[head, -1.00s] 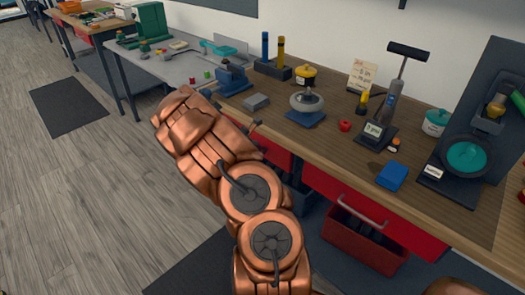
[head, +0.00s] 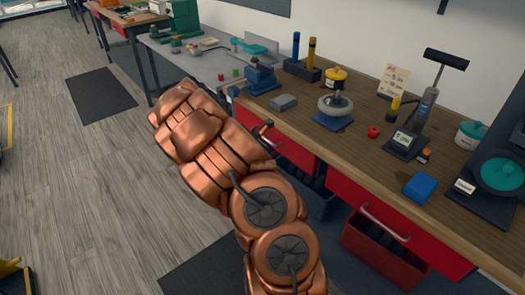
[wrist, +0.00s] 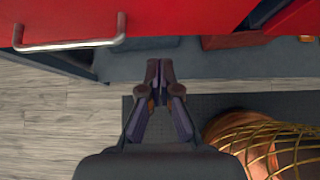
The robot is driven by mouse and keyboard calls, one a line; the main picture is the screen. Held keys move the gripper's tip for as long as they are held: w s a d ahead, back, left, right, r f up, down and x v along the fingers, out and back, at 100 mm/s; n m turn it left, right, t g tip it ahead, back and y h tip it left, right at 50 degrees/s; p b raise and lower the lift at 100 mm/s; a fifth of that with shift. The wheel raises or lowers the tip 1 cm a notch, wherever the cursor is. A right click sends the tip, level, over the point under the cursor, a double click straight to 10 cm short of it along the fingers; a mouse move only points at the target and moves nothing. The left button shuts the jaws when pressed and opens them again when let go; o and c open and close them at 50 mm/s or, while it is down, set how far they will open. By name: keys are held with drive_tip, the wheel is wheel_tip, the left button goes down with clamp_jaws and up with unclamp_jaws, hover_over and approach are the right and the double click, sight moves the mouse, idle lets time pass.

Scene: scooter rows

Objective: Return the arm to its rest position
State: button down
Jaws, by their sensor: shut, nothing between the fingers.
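My copper-coloured arm is folded in front of the workbench in the head view, over the floor and the bench's front edge. My gripper (wrist: 160,70) shows in the wrist view, pointing away from the camera. Its two dark fingers are shut, with nothing between them. It is over the dark floor mat (wrist: 205,103), close to a red drawer front (wrist: 190,18) with a metal handle (wrist: 70,45).
The wooden workbench (head: 455,215) carries a blue block (head: 420,187), a red knob-like item (head: 374,131), a grey block (head: 283,102) and a blue vise (head: 262,77). A red bin (head: 385,255) sits below. Open wooden floor (head: 75,200) lies to the left.

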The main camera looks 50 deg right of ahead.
drive_tip(key=v, duration=0.6)
drive_tip(key=shift+a, duration=0.15)
drive_tip(key=shift+w, duration=0.1)
drive_tip(key=s+a+r+m+y+p, duration=0.1)
drive_tip(key=s+a+r+m, duration=0.35)
drive_tip(key=a, duration=0.25)
drive_tip(key=s+a+r+m+y, duration=0.2)
drive_tip(key=s+a+r+m, duration=0.15)
drive_tip(key=a+r, duration=0.2)
drive_tip(key=s+a+r+m+y, duration=0.1)
drive_tip(key=s+a+m+y, duration=0.1)
drive_tip(key=s+a, duration=0.3)
drive_tip(key=s+a+r+m+y+p, duration=0.1)
drive_tip(key=s+a, duration=0.4)
drive_tip(key=a, duration=0.8)
drive_tip(key=s+a+r+m+y+p, duration=0.1)
drive_tip(key=s+a+m+y, duration=0.2)
drive_tip(key=s+a+m, duration=0.2)
drive_tip(key=a, duration=0.3)
drive_tip(key=shift+s+a+r, duration=0.3)
drive_tip(key=shift+a+r, duration=0.05)
drive_tip(key=shift+a, duration=0.05)
